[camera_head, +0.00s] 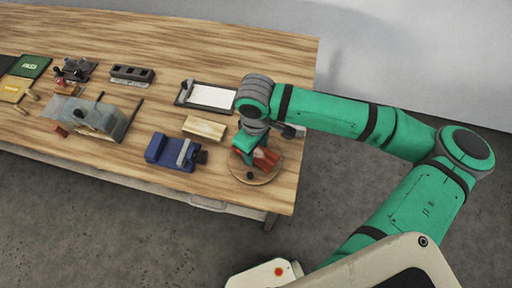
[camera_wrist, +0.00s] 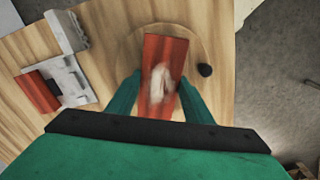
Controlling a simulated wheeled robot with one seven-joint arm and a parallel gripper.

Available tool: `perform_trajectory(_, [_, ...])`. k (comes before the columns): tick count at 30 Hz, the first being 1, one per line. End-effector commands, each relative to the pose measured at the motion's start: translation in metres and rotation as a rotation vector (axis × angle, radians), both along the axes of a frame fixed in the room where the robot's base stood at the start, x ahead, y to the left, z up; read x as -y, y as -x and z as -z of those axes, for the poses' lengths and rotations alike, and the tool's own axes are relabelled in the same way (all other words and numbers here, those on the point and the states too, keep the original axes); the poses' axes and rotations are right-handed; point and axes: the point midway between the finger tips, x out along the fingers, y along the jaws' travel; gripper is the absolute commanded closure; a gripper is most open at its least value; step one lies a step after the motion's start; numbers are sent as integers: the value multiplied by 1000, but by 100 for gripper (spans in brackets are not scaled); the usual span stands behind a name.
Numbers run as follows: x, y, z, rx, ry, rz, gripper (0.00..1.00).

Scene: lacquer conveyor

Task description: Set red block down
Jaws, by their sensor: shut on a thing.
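The red block (camera_wrist: 165,60) is between the two green fingers of my gripper (camera_wrist: 160,97) in the wrist view. Its top has a pale worn patch. In the head view the red block (camera_head: 265,159) shows partly behind my gripper (camera_head: 250,150), over a round wooden disc (camera_head: 240,173) near the table's front right corner. The disc also shows in the wrist view (camera_wrist: 215,50). My gripper is shut on the block. I cannot tell whether the block touches the disc.
A blue vise (camera_head: 165,152) and a pale wooden block (camera_head: 204,128) stand to the left. A tray with a white sheet (camera_head: 212,96) lies behind. The table's right edge is close.

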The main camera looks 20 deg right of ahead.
Motion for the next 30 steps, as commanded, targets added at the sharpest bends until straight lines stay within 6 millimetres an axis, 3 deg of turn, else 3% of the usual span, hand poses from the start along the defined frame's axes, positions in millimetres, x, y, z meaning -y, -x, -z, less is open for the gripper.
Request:
perform_trajectory(29, [0,0,12,0,0,0,82])
perform_trajectory(30, [0,0,12,0,0,0,46])
